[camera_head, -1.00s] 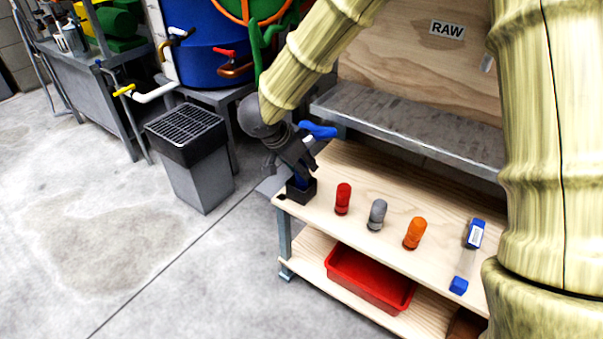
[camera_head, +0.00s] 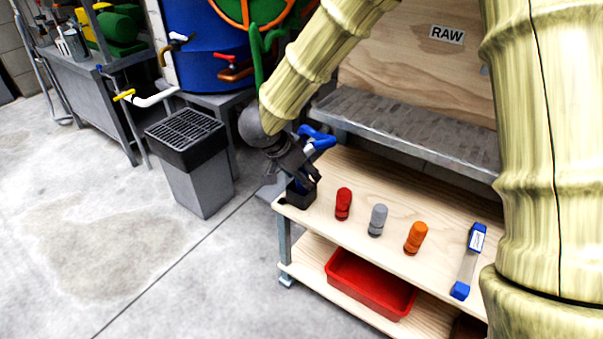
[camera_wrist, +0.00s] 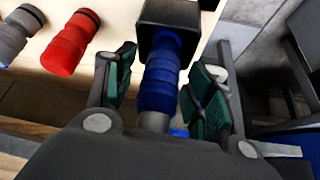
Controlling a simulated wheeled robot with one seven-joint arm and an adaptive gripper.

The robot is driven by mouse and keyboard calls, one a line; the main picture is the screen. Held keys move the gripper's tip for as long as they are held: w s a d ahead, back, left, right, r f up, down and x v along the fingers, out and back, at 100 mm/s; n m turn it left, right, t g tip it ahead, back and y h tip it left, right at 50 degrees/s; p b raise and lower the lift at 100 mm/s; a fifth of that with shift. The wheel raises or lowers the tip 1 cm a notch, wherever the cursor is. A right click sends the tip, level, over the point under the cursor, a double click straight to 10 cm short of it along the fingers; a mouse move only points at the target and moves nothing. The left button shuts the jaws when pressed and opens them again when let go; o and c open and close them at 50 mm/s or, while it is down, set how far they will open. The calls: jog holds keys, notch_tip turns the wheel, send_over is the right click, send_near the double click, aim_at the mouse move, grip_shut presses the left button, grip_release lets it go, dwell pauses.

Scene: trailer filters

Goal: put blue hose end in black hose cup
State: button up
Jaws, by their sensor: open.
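The blue hose end (camera_wrist: 160,80) stands between the two fingers of my gripper (camera_wrist: 157,88) in the wrist view, with a gap on each side. Its far end sits in the black hose cup (camera_wrist: 170,14), at the left corner of the wooden table top. In the head view the black cup (camera_head: 297,196) shows below my gripper (camera_head: 308,177), and the hose end is mostly hidden behind the fingers. My gripper is open, with green pads on its fingers.
Red (camera_head: 343,204), grey (camera_head: 378,220) and orange (camera_head: 416,238) fittings stand in a row on the table top (camera_head: 440,262). A clear tube with blue ends (camera_head: 467,264) lies at right. A red bin (camera_head: 370,284) sits on the lower shelf. A grated grey stand (camera_head: 186,140) is at left.

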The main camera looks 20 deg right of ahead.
jog(key=p+v, duration=0.5)
jog(key=v, duration=0.7)
jog(key=shift+r, duration=0.15)
